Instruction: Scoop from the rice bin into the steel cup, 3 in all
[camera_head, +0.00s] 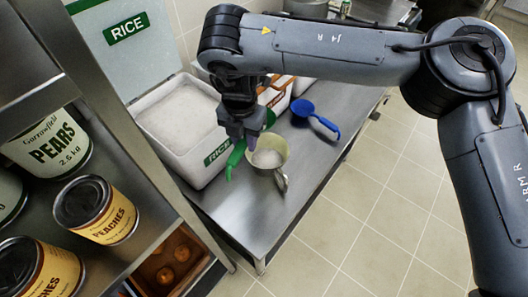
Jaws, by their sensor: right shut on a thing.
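The white rice bin (147,127) stands open on the steel counter, its lid (122,58) marked RICE raised behind it. White rice (183,112) fills most of it. The steel cup (282,182) stands on the counter right of the bin, with some white rice (267,158) inside. My right gripper (248,137) is above the counter between bin and cup, close to the cup's back left rim. It is shut on a green scoop (236,157), which is partly hidden by the gripper; I cannot tell whether it holds rice. My left gripper is out of view.
A blue scoop (315,120) lies on the counter (233,207) right of the cup. A partly hidden orange-and-white bin (279,93) stands behind my right gripper. A shelf with several cans, including peaches (97,211) and pears (47,146), is at the left.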

